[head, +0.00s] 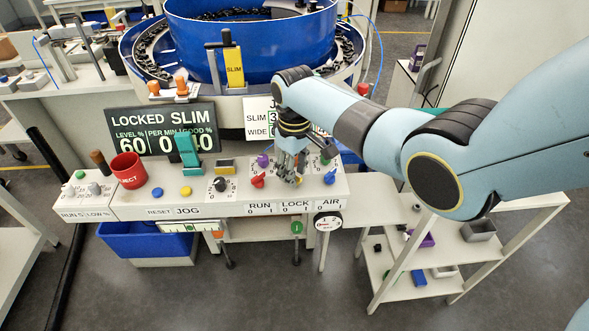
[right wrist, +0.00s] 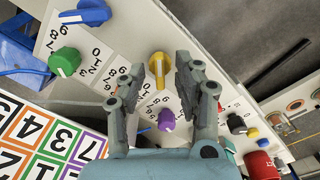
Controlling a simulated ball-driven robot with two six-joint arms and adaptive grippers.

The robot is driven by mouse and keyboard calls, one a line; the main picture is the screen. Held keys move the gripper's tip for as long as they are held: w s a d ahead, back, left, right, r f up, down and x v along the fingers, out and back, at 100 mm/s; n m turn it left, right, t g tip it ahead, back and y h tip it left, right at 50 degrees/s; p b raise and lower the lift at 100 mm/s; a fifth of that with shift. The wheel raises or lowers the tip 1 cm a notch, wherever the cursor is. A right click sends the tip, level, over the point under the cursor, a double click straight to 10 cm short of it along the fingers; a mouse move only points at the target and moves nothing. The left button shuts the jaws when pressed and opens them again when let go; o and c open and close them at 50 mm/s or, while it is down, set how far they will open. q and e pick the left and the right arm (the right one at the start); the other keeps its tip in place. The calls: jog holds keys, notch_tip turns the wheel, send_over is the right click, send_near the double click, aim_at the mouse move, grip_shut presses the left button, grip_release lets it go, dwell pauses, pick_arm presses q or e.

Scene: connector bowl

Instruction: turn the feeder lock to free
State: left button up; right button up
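The sign (head: 163,128) behind the panel reads LOCKED SLIM. The white control panel (head: 235,208) carries the labels RUN, LOCK and AIR along its front edge. My right gripper (head: 290,178) points down over the panel above the LOCK label and partly hides the knob there. In the right wrist view, my right gripper (right wrist: 160,66) is open, with a yellow knob (right wrist: 158,70) between its fingertips, one finger on each side. I cannot tell whether the fingers touch it. A purple knob (right wrist: 166,119) sits nearer the palm. My left gripper is not in view.
A red knob (head: 257,181) stands left of the gripper and a blue knob (head: 322,181) right of it. A green knob (right wrist: 64,60) also shows in the right wrist view. A red cup (head: 128,170) stands further left. The blue feeder bowl (head: 250,45) rises behind.

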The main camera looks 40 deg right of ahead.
grip_shut()
jog(key=shift+n, duration=0.4)
jog(key=n+p, duration=0.1)
jog(key=n, duration=0.1)
jog(key=shift+r+n+p, duration=0.1)
jog(key=shift+n+p, duration=0.2)
jog(key=n+p, duration=0.1)
jog(key=n, duration=0.2)
jog(key=shift+n, duration=0.3)
jog(key=n+p, duration=0.1)
jog(key=n, duration=1)
jog(key=shift+p, duration=0.4)
jog(key=shift+o, duration=0.2)
grip_release()
